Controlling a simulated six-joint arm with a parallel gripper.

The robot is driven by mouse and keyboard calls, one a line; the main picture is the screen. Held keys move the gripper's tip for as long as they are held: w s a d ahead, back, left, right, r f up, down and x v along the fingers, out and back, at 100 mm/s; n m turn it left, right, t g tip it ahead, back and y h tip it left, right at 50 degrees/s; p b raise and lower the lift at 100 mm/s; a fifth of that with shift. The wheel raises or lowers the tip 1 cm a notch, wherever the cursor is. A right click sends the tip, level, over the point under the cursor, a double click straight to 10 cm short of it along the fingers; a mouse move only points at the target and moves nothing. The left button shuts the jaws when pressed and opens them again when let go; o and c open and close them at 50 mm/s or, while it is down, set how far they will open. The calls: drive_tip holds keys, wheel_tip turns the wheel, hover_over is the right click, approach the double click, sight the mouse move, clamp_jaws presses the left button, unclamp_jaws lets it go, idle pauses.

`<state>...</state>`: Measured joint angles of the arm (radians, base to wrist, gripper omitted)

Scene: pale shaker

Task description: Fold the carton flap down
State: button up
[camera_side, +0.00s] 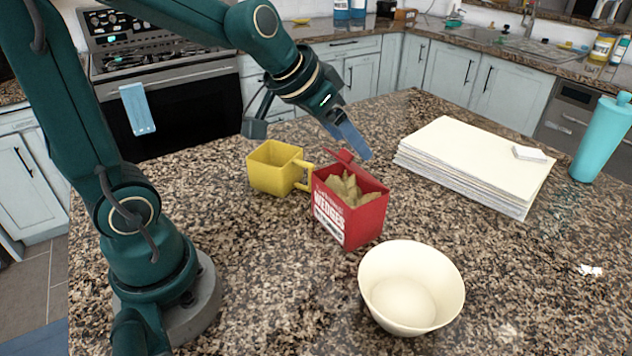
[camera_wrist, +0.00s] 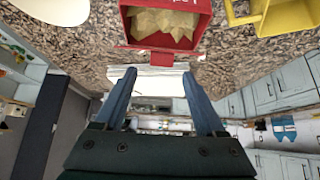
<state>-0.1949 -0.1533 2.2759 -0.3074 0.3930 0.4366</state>
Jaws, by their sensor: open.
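The red carton (camera_side: 330,222) stands upright on the granite counter, its top open and beige wedges (camera_side: 349,188) showing inside. Its red flap (camera_side: 343,157) sticks up from the far rim at a tilt.
A yellow mug (camera_side: 270,170) stands left of the carton, its handle close to it. A cream bowl (camera_side: 411,285) is in front right. A teal bottle (camera_side: 601,140) stands far right.

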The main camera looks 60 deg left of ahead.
sight(353, 165)
drive_tip(key=shift+w+r, duration=0.95)
drive_tip(key=shift+r, duration=0.3)
wheel_tip(353, 165, up, 8)
idle(0.4)
idle(0.6)
